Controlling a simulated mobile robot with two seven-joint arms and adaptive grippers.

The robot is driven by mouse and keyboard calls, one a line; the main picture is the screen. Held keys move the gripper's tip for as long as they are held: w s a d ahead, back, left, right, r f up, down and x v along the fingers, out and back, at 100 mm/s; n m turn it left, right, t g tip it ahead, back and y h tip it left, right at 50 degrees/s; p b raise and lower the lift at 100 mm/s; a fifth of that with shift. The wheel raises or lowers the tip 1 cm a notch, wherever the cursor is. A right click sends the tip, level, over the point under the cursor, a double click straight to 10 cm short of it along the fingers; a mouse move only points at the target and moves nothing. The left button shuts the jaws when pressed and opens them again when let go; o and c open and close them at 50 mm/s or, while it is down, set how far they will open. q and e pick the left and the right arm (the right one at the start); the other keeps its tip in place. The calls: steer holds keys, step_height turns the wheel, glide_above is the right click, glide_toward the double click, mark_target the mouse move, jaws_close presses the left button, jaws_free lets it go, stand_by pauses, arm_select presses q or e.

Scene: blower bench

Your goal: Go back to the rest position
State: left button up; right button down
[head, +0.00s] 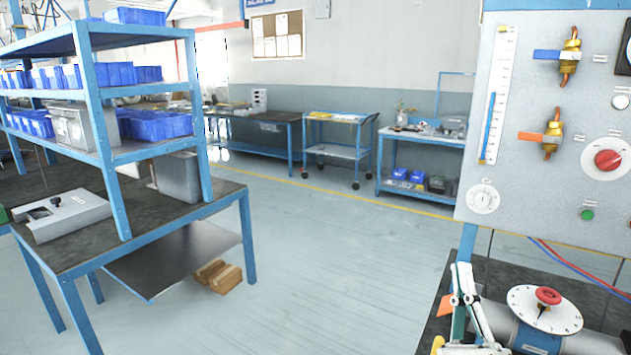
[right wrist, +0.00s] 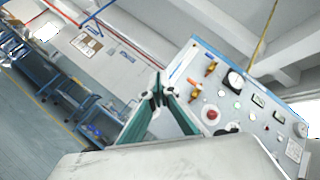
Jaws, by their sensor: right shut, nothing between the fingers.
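My right gripper (head: 464,283) stands at the lower right of the head view, its white fingers pointing up. It is shut and empty, left of the white dial (head: 524,314) with a red knob (head: 548,296). In the right wrist view my right gripper (right wrist: 158,88) shows its fingers together, with the panel behind them. My left gripper is in neither view.
The upright control panel (head: 500,190) stands above the bench at the right; it also shows in the right wrist view (right wrist: 245,85). A blue shelf bench (head: 150,222) with blue bins stands at the left. The floor (head: 340,270) between them is clear.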

steer(key=s+a+f+n+g+y, duration=0.2)
steer(key=a+f+n+g+y, duration=0.2)
steer(key=f+n, duration=0.6)
steer(key=s+a+f+n+g+y, duration=0.1)
steer(key=a+f+n+g+y, duration=0.2)
steer(key=f+n, duration=0.65)
steer(key=s+d+f+n+g+h, duration=0.1)
steer(key=s+f+n+g, duration=0.3)
steer(key=s+f, duration=0.3)
steer(key=s+d+f+n+g+h, duration=0.1)
steer(key=s+f+n+g, duration=0.3)
steer(key=f, duration=1.4)
steer(key=s+n, duration=0.1)
steer(key=s, duration=0.2)
steer(key=shift+s, duration=0.25)
